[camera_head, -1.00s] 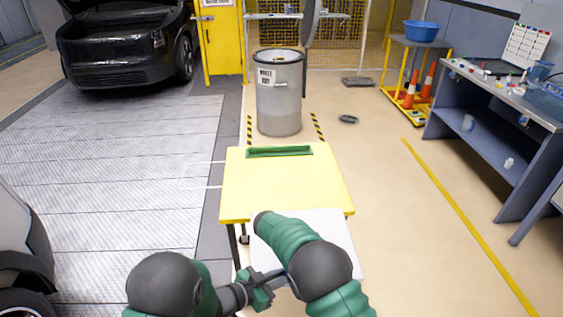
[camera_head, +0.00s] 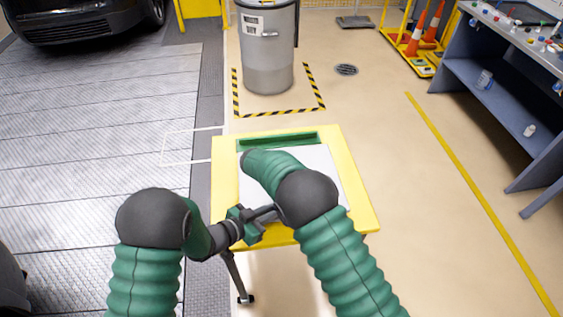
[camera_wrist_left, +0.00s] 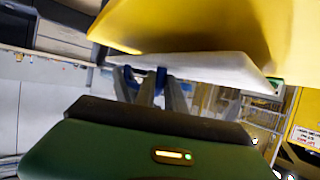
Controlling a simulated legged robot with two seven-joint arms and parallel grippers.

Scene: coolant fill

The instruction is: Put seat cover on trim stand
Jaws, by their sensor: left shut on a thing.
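The seat cover (camera_head: 325,165) is a thin white sheet or panel. In the head view it lies over the top of the yellow trim stand (camera_head: 357,207), partly hidden by my arms. I cannot tell whether it rests on the stand or is just above it. My left gripper (camera_head: 266,213) is shut on the cover near the stand's front edge. In the left wrist view the gripper's fingers (camera_wrist_left: 150,84) meet the edge of the white cover (camera_wrist_left: 205,68), with the yellow stand (camera_wrist_left: 200,25) close against it. My right forearm crosses above the cover; its gripper does not show.
A green slotted bar (camera_head: 277,140) runs along the stand's far edge. A grey bin (camera_head: 268,50) stands beyond it within striped floor tape. A blue-grey workbench (camera_head: 500,95) is at the right. The floor between is clear.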

